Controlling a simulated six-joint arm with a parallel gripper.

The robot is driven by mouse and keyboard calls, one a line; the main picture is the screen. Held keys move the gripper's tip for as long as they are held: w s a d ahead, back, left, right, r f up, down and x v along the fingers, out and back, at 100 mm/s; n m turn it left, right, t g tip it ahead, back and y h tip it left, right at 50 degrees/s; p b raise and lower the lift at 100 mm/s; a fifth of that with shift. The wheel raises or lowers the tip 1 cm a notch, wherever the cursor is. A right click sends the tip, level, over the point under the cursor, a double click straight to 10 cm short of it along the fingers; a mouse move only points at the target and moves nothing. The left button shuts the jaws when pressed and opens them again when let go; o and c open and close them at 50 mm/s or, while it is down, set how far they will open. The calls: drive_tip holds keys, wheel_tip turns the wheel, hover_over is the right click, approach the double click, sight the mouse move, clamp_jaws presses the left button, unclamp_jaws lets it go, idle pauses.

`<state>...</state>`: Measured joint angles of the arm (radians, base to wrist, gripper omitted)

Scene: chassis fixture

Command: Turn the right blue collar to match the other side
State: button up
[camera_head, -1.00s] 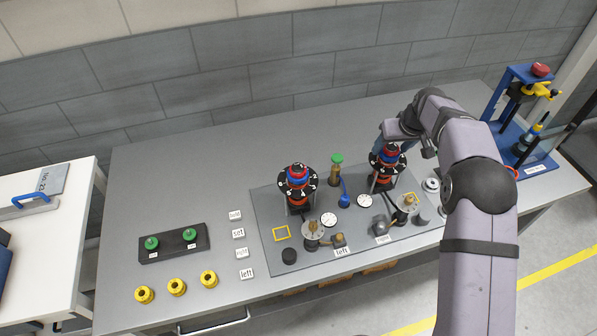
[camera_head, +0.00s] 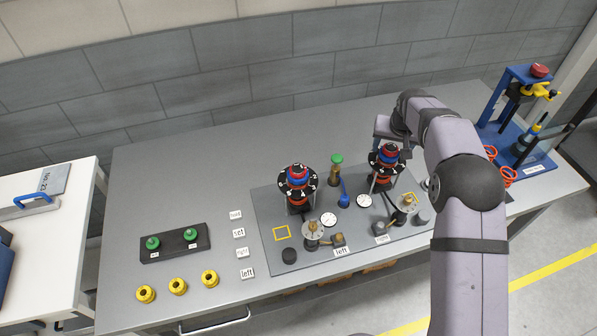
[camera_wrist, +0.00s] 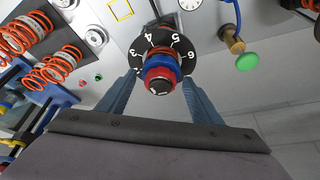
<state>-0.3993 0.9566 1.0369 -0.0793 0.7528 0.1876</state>
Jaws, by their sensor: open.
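The right blue collar (camera_head: 388,155) sits near the top of the right tower, between a red knob and a black numbered dial (camera_head: 372,160). In the wrist view the blue collar (camera_wrist: 165,66) shows below the red cap (camera_wrist: 160,80), with the white-numbered dial (camera_wrist: 146,48) behind it. My gripper (camera_wrist: 160,98) is open, its two blue-grey fingers apart on either side of the tower's top, with no contact visible. The left tower carries a matching blue collar (camera_head: 298,177) under a red knob, above its own numbered dial (camera_head: 284,184).
A green-topped plunger (camera_head: 337,160) and white gauges (camera_head: 329,219) stand between the towers on the grey plate (camera_head: 265,215). Label tiles (camera_head: 246,272) and yellow rings (camera_head: 178,286) lie at the left.

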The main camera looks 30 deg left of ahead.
drive_tip(key=c, duration=1)
drive_tip(key=shift+n+y, duration=0.4)
drive_tip(key=shift+n, duration=0.8)
drive_tip(key=shift+n+g+y, duration=0.6)
drive_tip(key=shift+n+y, duration=0.1)
drive_tip(key=shift+n, duration=1.2)
drive_tip(key=o, duration=1)
